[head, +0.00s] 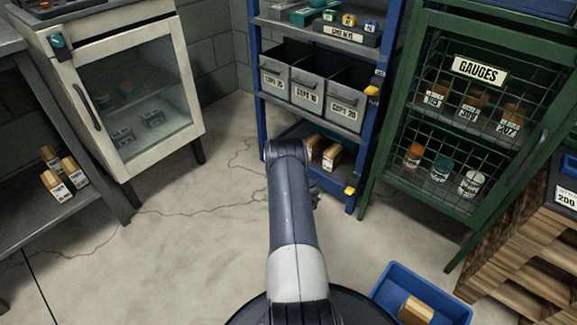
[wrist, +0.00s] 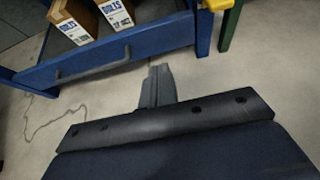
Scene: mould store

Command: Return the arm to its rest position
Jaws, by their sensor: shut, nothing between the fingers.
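My gripper (wrist: 157,86) shows in the wrist view with its two fingers together and nothing between them. It is above the floor, in front of the lowest shelf of the blue rack (wrist: 110,62). In the head view my arm (head: 292,215) reaches forward from my base, and its upper part ends in front of the blue rack (head: 262,125). My gripper is mostly hidden behind the arm there; only a small dark part shows to its right.
A green cage cabinet (head: 405,120) and wooden pallets (head: 530,255) stand right. A white glass-door cabinet (head: 125,165) and grey bench (head: 105,190) stand left. The floor (head: 185,235) between is clear.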

